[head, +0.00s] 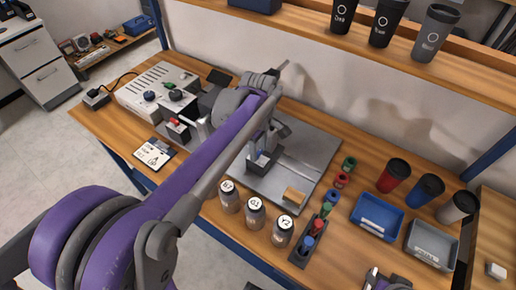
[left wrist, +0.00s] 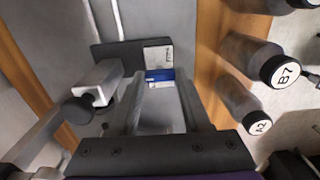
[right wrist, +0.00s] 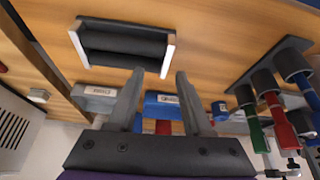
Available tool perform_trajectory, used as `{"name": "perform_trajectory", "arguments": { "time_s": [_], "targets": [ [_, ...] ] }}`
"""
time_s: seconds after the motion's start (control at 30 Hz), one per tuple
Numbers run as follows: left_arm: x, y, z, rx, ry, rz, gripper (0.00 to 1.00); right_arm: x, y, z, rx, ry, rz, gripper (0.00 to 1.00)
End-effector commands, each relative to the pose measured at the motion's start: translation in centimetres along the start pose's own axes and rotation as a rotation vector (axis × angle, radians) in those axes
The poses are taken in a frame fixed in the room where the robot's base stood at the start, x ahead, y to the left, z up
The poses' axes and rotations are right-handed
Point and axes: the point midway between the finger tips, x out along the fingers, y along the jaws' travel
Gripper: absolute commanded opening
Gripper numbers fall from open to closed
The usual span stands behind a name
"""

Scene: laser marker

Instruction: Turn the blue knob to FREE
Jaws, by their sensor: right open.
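The blue knob (head: 150,96) sits on the front of a pale control box (head: 158,88) at the upper left of the head view. My left gripper (left wrist: 160,78) is over the grey fixture (head: 264,165), well to the right of the blue knob. Its fingers stand apart with a grey surface, a blue band and a white label showing between them; whether they touch it is unclear. My right gripper (right wrist: 160,78) is open and empty, near the trays.
Several lidded bottles (head: 255,212) stand at the front edge, beside a tool rack (head: 299,255). Blue (head: 377,215) and grey (head: 432,245) trays and lidded cups (head: 393,175) are at the right. A small red-button box (head: 177,128) stands before the control box. My left arm crosses the table.

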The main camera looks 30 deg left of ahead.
Motion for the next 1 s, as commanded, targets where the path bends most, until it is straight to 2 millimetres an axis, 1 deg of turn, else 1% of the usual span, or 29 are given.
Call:
{"name": "perform_trajectory", "arguments": {
  "time_s": [0.03, 0.1, 0.17, 0.37, 0.57, 0.77, 1.0],
  "targets": [
    [-0.01, -0.01, 0.00, 0.000, 0.000, 0.000, 0.22, 0.00, 0.00, 0.00, 0.000, 0.000, 0.000, 0.50],
    [-0.01, -0.01, 0.00, 0.000, 0.000, 0.000, 0.09, 0.00, 0.00, 0.00, 0.000, 0.000, 0.000, 0.50],
    [-0.01, -0.01, -0.01, 0.000, 0.000, 0.000, 0.00, 0.00, 0.00, 0.00, 0.000, 0.000, 0.000, 0.50],
    [-0.02, -0.01, -0.01, 0.007, 0.000, 0.000, 0.00, -0.01, 0.00, -0.01, 0.000, 0.000, 0.000, 0.50],
    [-0.04, 0.00, -0.01, 0.063, 0.000, 0.000, 0.00, -0.10, 0.00, -0.07, 0.000, 0.000, 0.000, 0.50],
    [-0.05, 0.01, -0.01, 0.192, 0.000, 0.000, 0.00, -0.27, 0.00, -0.20, 0.000, 0.001, 0.000, 0.50],
    [-0.08, 0.02, -0.01, 0.413, 0.000, 0.000, 0.00, -0.52, 0.00, -0.39, 0.000, 0.002, 0.000, 0.50]
  ]
}}
